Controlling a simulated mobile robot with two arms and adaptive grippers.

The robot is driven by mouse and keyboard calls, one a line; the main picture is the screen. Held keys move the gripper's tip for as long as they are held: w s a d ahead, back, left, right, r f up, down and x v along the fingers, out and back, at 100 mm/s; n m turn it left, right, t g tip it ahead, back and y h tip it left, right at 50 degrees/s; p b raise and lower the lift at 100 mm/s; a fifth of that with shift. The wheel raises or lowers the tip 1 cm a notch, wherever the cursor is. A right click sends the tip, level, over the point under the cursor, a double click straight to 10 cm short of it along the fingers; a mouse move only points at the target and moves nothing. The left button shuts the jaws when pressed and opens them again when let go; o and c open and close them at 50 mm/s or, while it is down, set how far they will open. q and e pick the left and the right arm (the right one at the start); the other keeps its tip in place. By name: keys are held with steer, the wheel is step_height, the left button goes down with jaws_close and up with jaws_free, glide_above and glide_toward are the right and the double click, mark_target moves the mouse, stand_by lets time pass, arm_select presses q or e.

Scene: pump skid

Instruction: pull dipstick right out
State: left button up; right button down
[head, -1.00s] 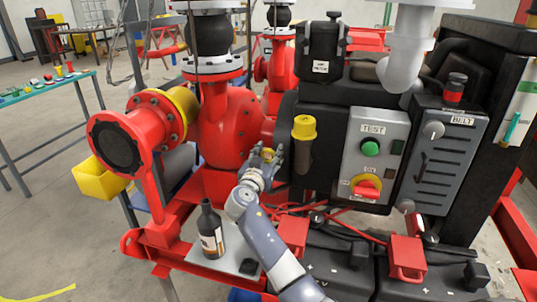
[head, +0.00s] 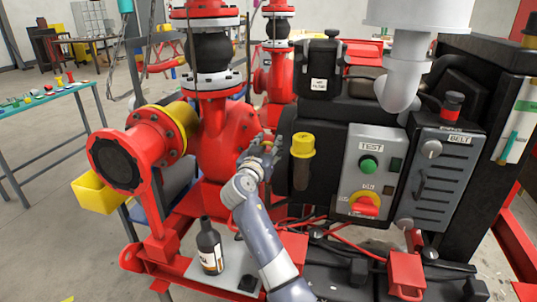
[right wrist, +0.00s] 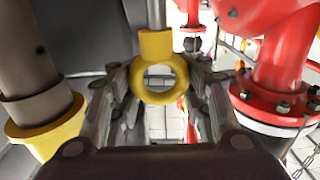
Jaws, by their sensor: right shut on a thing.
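The dipstick (right wrist: 158,46) has a yellow ring handle and collar on a thin metal rod, seen in the right wrist view, which looks upside down. My right gripper (right wrist: 158,84) has its fingers on both sides of the ring and is shut on it. In the head view my right gripper (head: 263,146) is beside the engine block, level with the yellow filler cap and left of it. The handle is mostly hidden by the fingers there. I cannot tell how much of the rod is still in its tube. My left gripper is not in view.
The yellow filler cap (head: 303,144) stands close to the right of the gripper. The red pump casing (head: 222,145) is close on the left. A dark bottle (head: 210,247) stands on a grey plate below. A control box (head: 371,170) is farther right.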

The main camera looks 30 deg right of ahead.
steer(key=shift+a, duration=0.2)
steer(key=c, duration=1.4)
jaws_free()
steer(key=o, duration=0.4)
steer(key=shift+s+a, duration=0.1)
steer(key=shift+o, duration=0.2)
steer(key=shift+s+a+r, duration=0.35)
steer(key=shift+r, duration=0.1)
steer(key=shift+w+d+f, duration=0.15)
steer(key=shift+d+f, duration=0.05)
steer(key=shift+f, duration=0.1)
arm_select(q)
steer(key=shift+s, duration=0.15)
arm_select(e)
steer(key=v, duration=1.2)
steer(key=shift+r, duration=0.2)
steer(key=shift+a, duration=0.1)
